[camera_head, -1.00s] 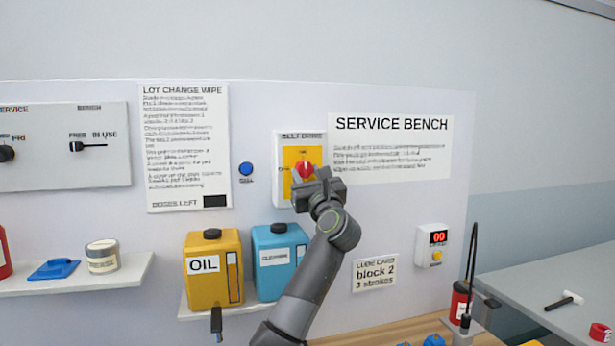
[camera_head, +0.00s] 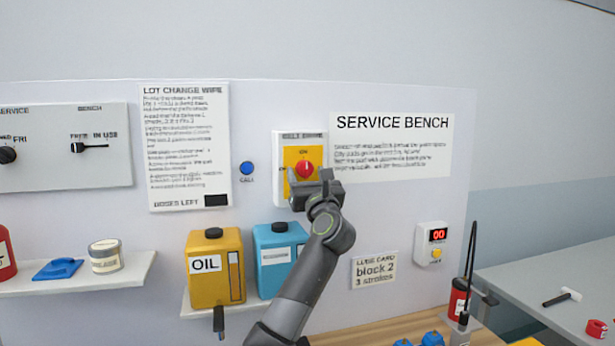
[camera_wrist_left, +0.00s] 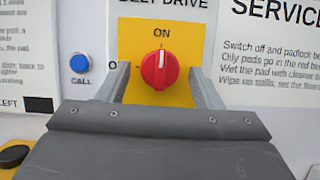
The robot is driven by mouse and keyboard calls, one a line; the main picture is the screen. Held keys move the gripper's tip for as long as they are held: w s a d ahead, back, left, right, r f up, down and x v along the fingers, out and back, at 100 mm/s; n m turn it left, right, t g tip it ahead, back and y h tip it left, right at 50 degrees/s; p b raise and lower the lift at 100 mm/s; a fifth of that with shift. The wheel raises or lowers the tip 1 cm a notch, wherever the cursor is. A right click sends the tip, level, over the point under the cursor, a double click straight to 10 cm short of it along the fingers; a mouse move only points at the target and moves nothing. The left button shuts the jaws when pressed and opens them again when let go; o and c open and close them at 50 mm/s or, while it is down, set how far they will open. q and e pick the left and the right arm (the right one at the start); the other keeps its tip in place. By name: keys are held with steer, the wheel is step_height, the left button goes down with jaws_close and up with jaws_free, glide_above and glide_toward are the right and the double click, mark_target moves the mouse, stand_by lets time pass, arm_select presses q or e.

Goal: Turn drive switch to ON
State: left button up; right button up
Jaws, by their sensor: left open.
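The drive switch is a red round knob (camera_head: 306,169) on a yellow plate (camera_head: 290,157) in a white panel marked BELT DRIVE. In the left wrist view the knob (camera_wrist_left: 160,70) has a white mark at its top, pointing up at the word ON. A second label to its left is partly hidden by a finger. My left gripper (camera_head: 314,186) is just below and in front of the knob in the head view. It is open, and in the left wrist view its fingers (camera_wrist_left: 158,82) stand on both sides of the knob, apart from it. My right gripper is out of view.
A blue CALL button (camera_head: 247,168) is left of the switch. A yellow OIL can (camera_head: 206,263) and a blue can (camera_head: 270,280) stand on a shelf below. A counter box (camera_head: 431,242) is at lower right. The wall above the switch is clear.

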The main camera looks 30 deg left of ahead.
arm_select(q)
steer(key=b+v, duration=0.5)
steer(key=v, duration=1.2)
steer(key=shift+s+d+b, duration=0.15)
steer(key=shift+d+b, duration=0.05)
steer(key=shift+b, duration=0.1)
